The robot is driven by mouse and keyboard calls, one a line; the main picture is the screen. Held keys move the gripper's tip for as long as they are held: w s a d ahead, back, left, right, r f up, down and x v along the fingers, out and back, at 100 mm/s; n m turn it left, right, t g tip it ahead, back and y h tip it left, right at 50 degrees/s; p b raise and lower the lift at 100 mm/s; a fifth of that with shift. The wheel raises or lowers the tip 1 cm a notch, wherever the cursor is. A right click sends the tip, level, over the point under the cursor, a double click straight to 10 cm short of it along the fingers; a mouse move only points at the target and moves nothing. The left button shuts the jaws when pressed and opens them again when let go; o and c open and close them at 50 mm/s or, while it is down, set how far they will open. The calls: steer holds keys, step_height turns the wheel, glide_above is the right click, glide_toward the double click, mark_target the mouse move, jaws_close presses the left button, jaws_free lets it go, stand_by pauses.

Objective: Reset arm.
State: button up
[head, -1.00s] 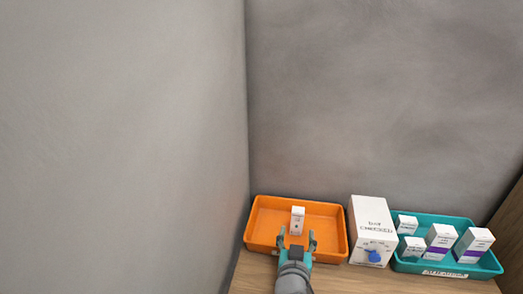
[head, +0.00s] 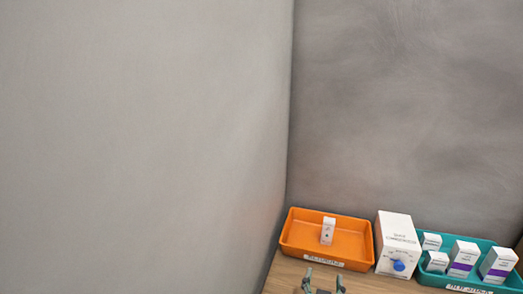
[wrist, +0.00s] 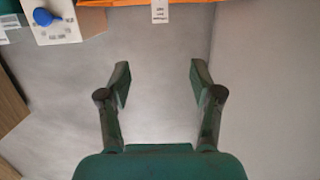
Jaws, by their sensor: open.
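My gripper (head: 323,281) is at the bottom edge of the head view, in front of the orange tray (head: 296,250). Its two fingers are apart with nothing between them. In the wrist view the open fingers of my gripper (wrist: 158,84) show against bare grey wall. A small white box (head: 328,231) stands upright inside the orange tray, apart from my gripper. The rest of my arm is out of the head view.
A white box with a blue knob (head: 399,266) stands right of the orange tray. A teal tray (head: 432,279) with several white boxes, some purple-banded, is further right. The wooden counter (head: 283,272) meets grey walls at the left and back.

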steer(key=s+f+n+y, duration=0.1)
steer(key=s+f, duration=0.2)
steer(key=s+f+n+y, duration=0.1)
steer(key=s+f, duration=0.2)
steer(key=s, duration=0.1)
steer(key=s+d+f+n, duration=0.1)
steer(key=s+f, duration=0.2)
steer(key=s, duration=0.1)
steer(key=shift+s+f+y, duration=0.15)
steer(key=shift+f+y, duration=0.1)
steer(key=shift+y, duration=0.15)
steer(key=s+f+n+y, duration=0.2)
steer(key=s+f+y, duration=0.1)
steer(key=s, duration=2)
steer(key=s+d+r+m+h, duration=0.1)
steer(key=s+r, duration=0.4)
steer(key=s, duration=0.5)
steer(key=shift+s+d, duration=0.15)
steer(key=shift+d, duration=0.3)
